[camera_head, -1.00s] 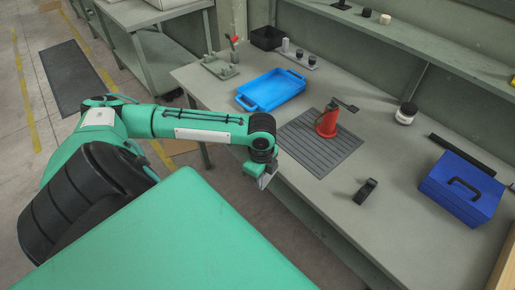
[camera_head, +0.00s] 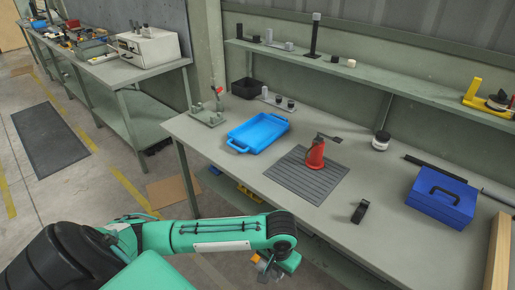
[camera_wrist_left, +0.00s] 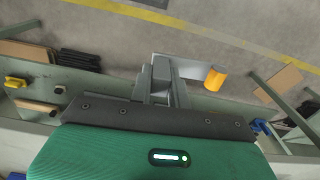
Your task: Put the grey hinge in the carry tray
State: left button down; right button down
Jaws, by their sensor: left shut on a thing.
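My left gripper (camera_head: 266,270) is low in front of the workbench's near edge, below the tabletop. In the left wrist view it (camera_wrist_left: 163,88) is shut on the grey hinge (camera_wrist_left: 192,71), a light grey flat piece with an orange cylinder at its right end. In the head view the held piece is small and partly hidden by the gripper. The blue carry tray (camera_head: 258,133) lies on the left part of the bench and looks empty. The gripper and hinge are well apart from it. My right gripper is not in view.
A red oil can (camera_head: 315,156) stands on a dark ribbed mat (camera_head: 306,180) right of the tray. A black part (camera_head: 360,211), a blue toolbox (camera_head: 441,197) and a white-lidded jar (camera_head: 381,140) are further right. A green fixture (camera_head: 209,114) and black bin (camera_head: 247,88) stand near the tray.

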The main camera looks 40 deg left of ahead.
aim_at(269, 128)
jog(key=j+z, duration=0.1)
jog(key=j, duration=0.45)
jog(key=j+z, duration=0.1)
jog(key=j, duration=0.45)
jog(key=j+z, duration=0.1)
jog(key=j, duration=0.5)
jog(key=k+j+z, duration=0.1)
jog(key=j, duration=0.45)
jog(key=j+z, duration=0.1)
jog(key=j, duration=0.45)
jog(key=k+j+z, duration=0.1)
jog(key=j, duration=0.45)
jog(key=k+j+z, duration=0.1)
jog(key=j, duration=0.4)
